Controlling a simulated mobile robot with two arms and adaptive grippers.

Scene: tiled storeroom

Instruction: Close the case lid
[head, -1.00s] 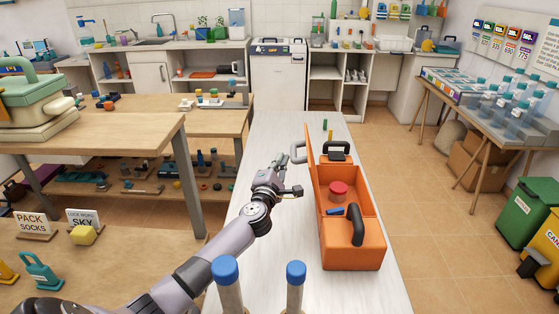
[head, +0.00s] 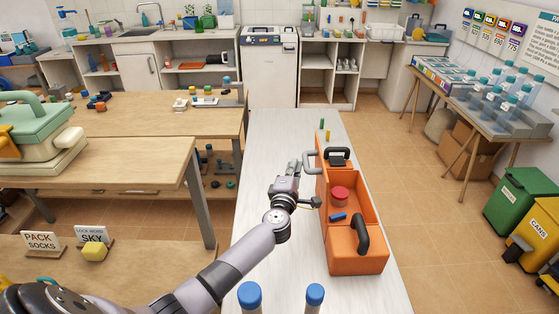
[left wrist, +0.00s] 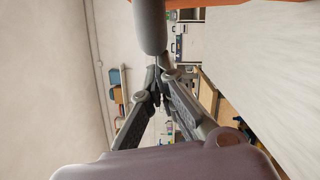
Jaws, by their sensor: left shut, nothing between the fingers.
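The orange case (head: 357,255) sits on the white table, with its lid (head: 321,185) standing up along its left side. A grey handle (head: 310,160) sticks out from the lid's outer face. Inside the case are a red round thing (head: 340,194) and a blue piece (head: 338,216); a black handle (head: 361,235) is at its near end. My left gripper (head: 294,170) is shut and empty, just left of the lid by the grey handle. In the left wrist view its fingers (left wrist: 157,85) are together, close to a grey bar (left wrist: 151,25). Contact cannot be told. My right gripper is out of view.
Two blue-capped posts (head: 250,295) stand at the front. The white table (head: 270,135) is mostly clear beyond the case, apart from small green and yellow pieces. A wooden bench (head: 150,150) is on the left; green (head: 518,205) and yellow bins stand right.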

